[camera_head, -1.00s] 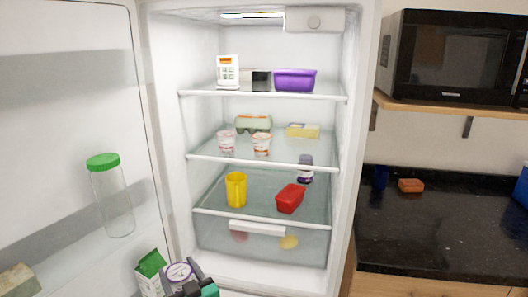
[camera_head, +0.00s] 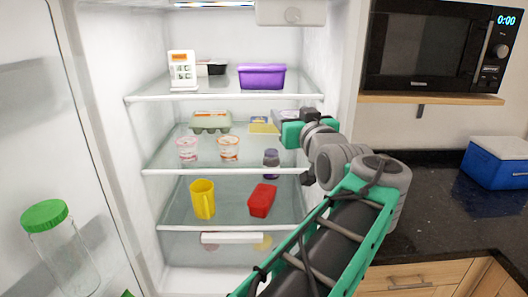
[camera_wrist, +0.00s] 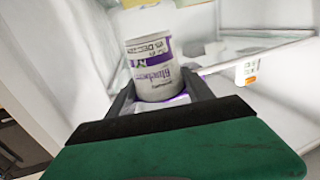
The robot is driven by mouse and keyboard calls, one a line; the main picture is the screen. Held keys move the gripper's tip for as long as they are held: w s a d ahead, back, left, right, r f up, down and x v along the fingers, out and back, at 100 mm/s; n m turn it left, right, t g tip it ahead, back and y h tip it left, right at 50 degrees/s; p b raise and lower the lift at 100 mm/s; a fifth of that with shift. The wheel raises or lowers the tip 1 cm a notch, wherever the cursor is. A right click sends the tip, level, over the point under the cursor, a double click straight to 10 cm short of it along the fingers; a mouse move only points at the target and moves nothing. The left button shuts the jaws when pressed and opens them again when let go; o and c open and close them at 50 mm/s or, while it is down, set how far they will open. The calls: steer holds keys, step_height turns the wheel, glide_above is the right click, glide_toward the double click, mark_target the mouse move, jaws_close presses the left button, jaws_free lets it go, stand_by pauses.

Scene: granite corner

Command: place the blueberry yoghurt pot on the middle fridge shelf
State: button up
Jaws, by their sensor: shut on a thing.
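My gripper (camera_head: 287,119) is shut on the blueberry yoghurt pot (camera_wrist: 154,68). The pot is white with purple print and looks tilted in the wrist view, between the two dark fingers (camera_wrist: 160,95). In the head view the pot is mostly hidden by my gripper. My gripper reaches in from the right, at the right side of the fridge opening, between the top and middle shelves. The middle shelf (camera_head: 215,164) is glass and holds two yoghurt pots, a pink-white one (camera_head: 187,149) and an orange-white one (camera_head: 228,148), at its front left and centre.
A green egg carton (camera_head: 210,122) and a yellow pack (camera_head: 263,125) stand farther back on the middle shelf. A purple tub (camera_head: 262,76) is on the top shelf. The lower shelf holds a yellow jug (camera_head: 203,199), a red tub (camera_head: 262,201) and a dark jar (camera_head: 271,163).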

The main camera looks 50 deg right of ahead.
steer(key=shift+s+d+r, duration=0.15)
steer(key=shift+s+r, duration=0.4)
steer(key=shift+s, duration=0.05)
steer(key=w+d+f+p, duration=0.1)
steer(key=w+d+f, duration=0.1)
steer(key=w+f, duration=0.1)
steer(key=w+d+f+p, duration=0.2)
steer(key=w+d+f, duration=0.1)
steer(key=w, duration=0.2)
steer(key=w+d+f+p, duration=0.1)
steer(key=w+d+f, duration=0.1)
steer(key=w+f, duration=0.2)
steer(key=shift+d+p, duration=0.15)
steer(key=shift+p, duration=0.2)
step_height(320, 180, down, 3)
steer(key=shift+s+d+r, duration=0.1)
steer(key=shift+s, duration=0.05)
steer(key=shift+f, duration=0.2)
steer(key=o, duration=1.5)
